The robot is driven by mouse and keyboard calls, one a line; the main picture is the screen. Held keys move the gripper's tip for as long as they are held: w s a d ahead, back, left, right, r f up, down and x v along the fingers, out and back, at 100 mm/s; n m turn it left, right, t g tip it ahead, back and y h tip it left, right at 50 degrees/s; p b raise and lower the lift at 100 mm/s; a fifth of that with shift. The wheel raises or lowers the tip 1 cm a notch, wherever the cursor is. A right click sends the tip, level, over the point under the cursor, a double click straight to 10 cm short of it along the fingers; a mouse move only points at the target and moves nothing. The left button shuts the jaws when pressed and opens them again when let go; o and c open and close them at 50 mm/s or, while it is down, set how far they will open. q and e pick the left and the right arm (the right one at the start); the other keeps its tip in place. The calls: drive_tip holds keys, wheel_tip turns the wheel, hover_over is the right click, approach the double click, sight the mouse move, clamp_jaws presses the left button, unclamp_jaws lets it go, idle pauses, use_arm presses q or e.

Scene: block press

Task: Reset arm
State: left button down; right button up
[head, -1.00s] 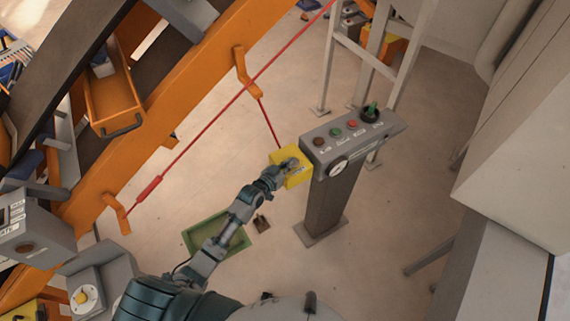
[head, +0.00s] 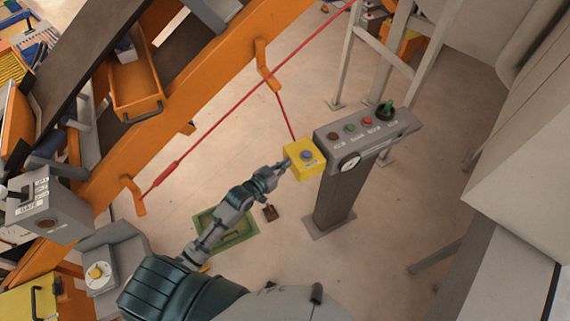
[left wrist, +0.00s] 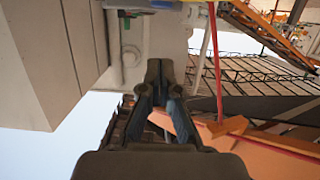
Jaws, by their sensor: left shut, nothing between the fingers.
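My left gripper (head: 284,166) is shut and empty in the head view, at the left edge of a yellow box (head: 303,170) with a blue-grey button on top. The yellow box is fixed to the left end of a grey control console (head: 350,162) on a post. I cannot tell whether the fingertips touch the box. In the left wrist view the gripper fingers (left wrist: 160,65) are closed together, with nothing between them. My right gripper is not in view.
The console top carries several coloured buttons and a green-topped joystick (head: 387,110). An orange frame (head: 205,85) with a red cable runs along the left. A green tray (head: 243,235) lies on the floor. A large pale cabinet (head: 520,160) stands at the right.

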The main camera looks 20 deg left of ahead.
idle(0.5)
use_arm(q)
drive_tip(key=shift+a, duration=0.1)
drive_tip(key=s+a+f+n+g+y+b, duration=0.1)
drive_tip(key=s+a+f+g+y, duration=0.1)
drive_tip(key=f, duration=0.9)
drive_tip(key=s+a+f+n+g+y+b, duration=0.1)
drive_tip(key=s+a+f, duration=0.1)
drive_tip(key=f, duration=1)
drive_tip(key=s+a+f+g+y+b, duration=0.1)
drive_tip(key=s+f+g, duration=0.1)
drive_tip(key=s+f, duration=0.5)
drive_tip(key=s+a+f+g+y+b, duration=0.1)
drive_tip(key=s+f, duration=0.2)
drive_tip(key=f, duration=0.8)
drive_tip(key=s+f+g+b, duration=0.1)
drive_tip(key=s+f+g, duration=0.1)
drive_tip(key=s+f, duration=0.4)
drive_tip(key=s+d+f+g+b, duration=0.1)
drive_tip(key=s+f+g, duration=0.2)
drive_tip(key=s+f, duration=0.4)
drive_tip(key=s+d+f+g+b, duration=0.1)
drive_tip(key=s+f, duration=0.6)
drive_tip(key=s, duration=1.4)
drive_tip(key=shift+m+g+y, duration=0.3)
drive_tip(key=shift+g, duration=0.4)
